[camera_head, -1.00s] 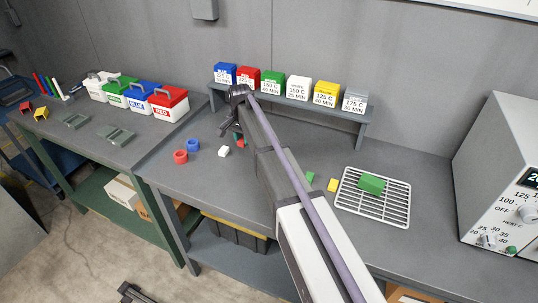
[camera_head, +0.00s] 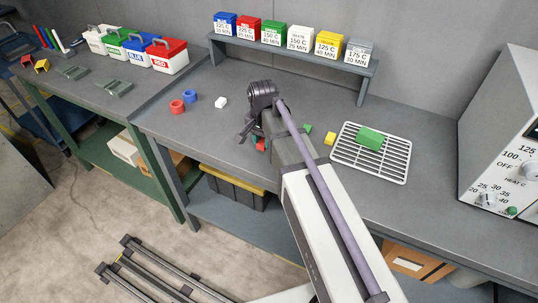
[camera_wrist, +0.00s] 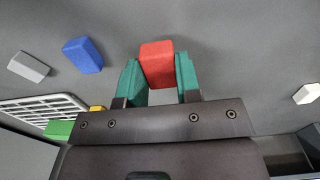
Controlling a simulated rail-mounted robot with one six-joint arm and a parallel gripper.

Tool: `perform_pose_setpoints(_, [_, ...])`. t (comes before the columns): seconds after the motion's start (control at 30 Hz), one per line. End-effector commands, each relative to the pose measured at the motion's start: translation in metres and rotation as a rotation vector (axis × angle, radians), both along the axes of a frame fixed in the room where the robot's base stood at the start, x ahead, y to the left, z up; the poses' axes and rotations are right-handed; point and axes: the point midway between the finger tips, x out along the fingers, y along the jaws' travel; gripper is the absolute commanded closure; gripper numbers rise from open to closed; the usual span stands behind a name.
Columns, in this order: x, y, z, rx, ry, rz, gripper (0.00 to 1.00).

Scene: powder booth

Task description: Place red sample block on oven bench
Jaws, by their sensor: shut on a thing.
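The red sample block (camera_wrist: 157,62) is held between the two green fingers of my gripper (camera_wrist: 157,80) in the wrist view. In the head view it shows as a small red patch (camera_head: 261,145) just below my gripper (camera_head: 253,136), partly hidden by it. My gripper is over the front part of the grey oven bench (camera_head: 215,135). I cannot tell whether the block touches the bench. The white oven (camera_head: 495,145) stands at the bench's right end.
A white wire rack (camera_head: 398,165) with a green block (camera_head: 370,138) lies right of my gripper. A raised shelf (camera_head: 300,55) holds several labelled boxes.

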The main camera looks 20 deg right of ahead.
Motion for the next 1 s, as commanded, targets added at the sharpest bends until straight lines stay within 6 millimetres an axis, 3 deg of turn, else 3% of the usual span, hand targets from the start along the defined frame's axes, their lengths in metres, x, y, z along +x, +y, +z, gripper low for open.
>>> perform_pose_setpoints(0.13, [0.0,0.0,-0.007,0.0,0.0,0.0,0.94])
perform_pose_setpoints(0.3, [0.0,0.0,-0.042,0.0,0.0,0.0,0.94])
perform_pose_setpoints(0.7, [0.0,0.0,-0.043,0.0,0.0,0.0,0.94])
perform_pose_setpoints(0.73, [0.0,0.0,-0.041,0.0,0.0,0.0,0.66])
perform_pose_setpoints(1.0, [0.0,0.0,-0.041,0.0,0.0,0.0,0.43])
